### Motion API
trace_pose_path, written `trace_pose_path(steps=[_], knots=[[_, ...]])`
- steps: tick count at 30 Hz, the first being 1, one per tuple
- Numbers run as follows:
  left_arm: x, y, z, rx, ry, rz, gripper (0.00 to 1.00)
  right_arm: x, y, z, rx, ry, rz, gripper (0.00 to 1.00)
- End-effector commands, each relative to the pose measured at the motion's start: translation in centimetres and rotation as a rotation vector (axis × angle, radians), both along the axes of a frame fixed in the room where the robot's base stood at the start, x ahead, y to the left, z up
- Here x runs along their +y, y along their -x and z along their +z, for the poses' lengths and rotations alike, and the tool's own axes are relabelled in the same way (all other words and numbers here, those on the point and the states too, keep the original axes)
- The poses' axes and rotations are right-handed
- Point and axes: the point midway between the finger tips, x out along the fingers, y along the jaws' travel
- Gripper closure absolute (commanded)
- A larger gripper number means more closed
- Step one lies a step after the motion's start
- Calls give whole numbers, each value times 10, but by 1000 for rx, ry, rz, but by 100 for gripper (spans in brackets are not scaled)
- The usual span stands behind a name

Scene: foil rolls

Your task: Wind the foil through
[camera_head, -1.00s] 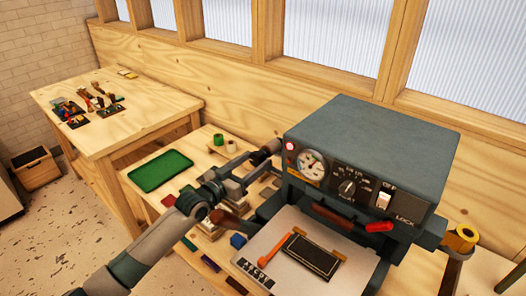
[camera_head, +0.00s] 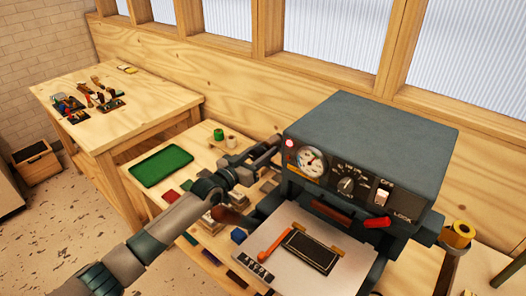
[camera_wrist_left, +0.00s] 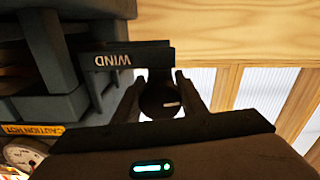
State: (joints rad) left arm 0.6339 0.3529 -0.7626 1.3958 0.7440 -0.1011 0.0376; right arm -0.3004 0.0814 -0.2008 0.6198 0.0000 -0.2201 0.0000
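The grey foil machine (camera_head: 370,145) stands on the bench with a gauge, a dial and a red lever (camera_head: 376,222) on its front. A dark round knob (camera_wrist_left: 161,101) with a white mark sits below a dark bracket lettered WIND (camera_wrist_left: 118,61) in the left wrist view. My left gripper (camera_head: 268,149) is at the machine's left side. In the wrist view its fingers (camera_wrist_left: 160,82) lie either side of the knob; whether they press on it I cannot tell. A yellow roll (camera_head: 460,234) sits at the machine's right. My right gripper is out of view.
A white plate (camera_head: 290,228) in front of the machine carries a black framed panel (camera_head: 310,251) and an orange tool (camera_head: 276,243). A green tray (camera_head: 161,166) and small blocks lie left. A second table (camera_head: 140,115) stands farther back. The wooden wall is close behind.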

Motion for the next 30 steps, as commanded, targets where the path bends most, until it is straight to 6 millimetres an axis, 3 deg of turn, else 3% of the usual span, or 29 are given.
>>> trace_pose_path(steps=[14, 30], knots=[[0, 0, -2, -50, -67, 0, 84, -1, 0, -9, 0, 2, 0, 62], [1, -1, -2, -269, -369, 0, 84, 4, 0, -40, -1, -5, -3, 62]])
